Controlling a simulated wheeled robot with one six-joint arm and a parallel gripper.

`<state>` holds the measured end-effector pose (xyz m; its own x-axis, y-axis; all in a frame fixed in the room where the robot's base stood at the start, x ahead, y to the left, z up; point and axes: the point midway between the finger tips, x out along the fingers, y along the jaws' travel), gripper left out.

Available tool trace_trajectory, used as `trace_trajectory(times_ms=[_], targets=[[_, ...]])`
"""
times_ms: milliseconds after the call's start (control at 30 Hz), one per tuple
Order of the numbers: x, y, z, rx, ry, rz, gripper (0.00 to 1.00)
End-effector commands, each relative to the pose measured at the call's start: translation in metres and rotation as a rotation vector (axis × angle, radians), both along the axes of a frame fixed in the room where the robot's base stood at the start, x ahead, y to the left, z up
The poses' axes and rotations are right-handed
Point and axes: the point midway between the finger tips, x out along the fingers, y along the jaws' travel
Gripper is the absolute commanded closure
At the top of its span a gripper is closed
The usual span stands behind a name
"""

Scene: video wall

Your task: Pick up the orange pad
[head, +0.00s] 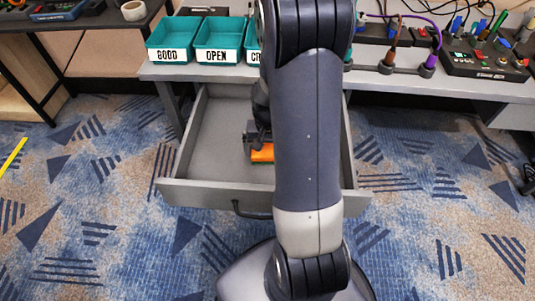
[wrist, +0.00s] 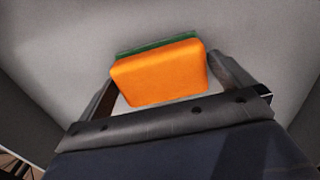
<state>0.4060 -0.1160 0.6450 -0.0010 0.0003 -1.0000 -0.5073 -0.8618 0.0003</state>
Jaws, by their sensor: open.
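The orange pad (wrist: 160,75) lies in the open grey drawer (head: 215,125), with a dark green layer along its far edge in the wrist view. In the head view only a strip of the orange pad (head: 262,153) shows beside my arm. My gripper (wrist: 165,80) is open, with one finger on each side of the pad. I cannot tell whether the fingers touch it. In the head view my gripper (head: 257,140) is low inside the drawer, partly hidden by my arm.
The drawer's front wall (head: 205,194) and side walls stand around my gripper. Above it is a bench with teal bins (head: 217,40), one marked OPEN, and a control box (head: 487,60) with switches. Patterned carpet is clear on both sides.

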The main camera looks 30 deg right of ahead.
Motion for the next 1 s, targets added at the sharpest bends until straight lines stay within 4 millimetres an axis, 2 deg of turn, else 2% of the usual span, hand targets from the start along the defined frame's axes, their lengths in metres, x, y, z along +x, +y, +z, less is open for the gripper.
trace_trajectory(times_ms=[100, 367, 767, 1000], targets=[[-0.0001, 0.0002, -0.0122, 0.001, 0.001, 0.000, 0.00], [0.0003, 0.0001, -0.0128, -0.001, -0.001, 0.000, 0.01], [0.0003, 0.0000, -0.0126, -0.001, -0.001, 0.000, 0.34], [0.0006, 0.0000, -0.0090, -0.001, -0.002, 0.000, 0.35]])
